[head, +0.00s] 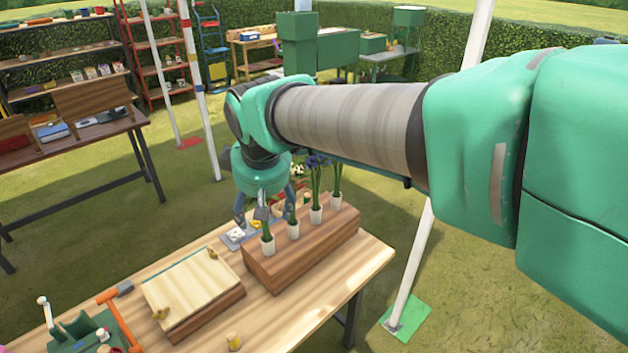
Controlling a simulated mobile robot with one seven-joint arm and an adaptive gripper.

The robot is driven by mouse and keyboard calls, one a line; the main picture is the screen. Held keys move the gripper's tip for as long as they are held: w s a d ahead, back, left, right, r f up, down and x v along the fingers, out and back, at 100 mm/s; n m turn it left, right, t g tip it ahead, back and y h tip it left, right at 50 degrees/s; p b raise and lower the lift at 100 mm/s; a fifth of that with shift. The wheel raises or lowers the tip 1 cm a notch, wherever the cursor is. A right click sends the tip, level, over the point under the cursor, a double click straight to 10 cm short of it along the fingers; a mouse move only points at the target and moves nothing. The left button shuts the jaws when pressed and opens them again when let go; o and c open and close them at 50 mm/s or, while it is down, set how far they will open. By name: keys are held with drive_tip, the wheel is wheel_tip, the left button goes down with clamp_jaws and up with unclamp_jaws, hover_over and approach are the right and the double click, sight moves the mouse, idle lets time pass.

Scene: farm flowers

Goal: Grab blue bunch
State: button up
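The blue bunch (316,161) stands upright in a white pot (315,214), third from the front in a row in the wooden planter box (320,247). Its dark blue-violet heads show just right of my wrist. My gripper (264,212) points down over the front end of the row, left of the blue bunch and apart from it. Its fingers are spread, so it looks open. Green stems in the front pot (268,245) rise beneath it, their tops hidden by the gripper. I cannot tell whether the fingers surround them. A white bunch (296,171) is partly hidden beside the gripper.
A small yellow pot (233,341) is near the front edge. White poles (411,265) stand around. My arm crosses the upper right.

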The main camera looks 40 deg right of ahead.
drive_tip(key=w+d+g+p, duration=0.1)
drive_tip(key=w+d+p, duration=0.3)
drive_tip(key=d, duration=0.5)
drive_tip(key=w+d+r+n+g+h+p, duration=0.1)
drive_tip(key=w+d+p, duration=0.3)
drive_tip(key=d, duration=0.6)
drive_tip(key=w+d+n+g+p, duration=0.1)
drive_tip(key=w+d+p, duration=0.4)
drive_tip(key=w+d, duration=0.2)
drive_tip(key=d, duration=0.2)
drive_tip(key=shift+d+r, duration=0.25)
drive_tip(key=shift+d, duration=0.05)
drive_tip(key=shift+f, duration=0.1)
drive_tip(key=shift+x, duration=4.2)
drive_tip(key=shift+s+d, duration=0.1)
drive_tip(key=shift+d, duration=0.1)
drive_tip(key=shift+x, duration=2.6)
drive_tip(key=shift+c, duration=0.3)
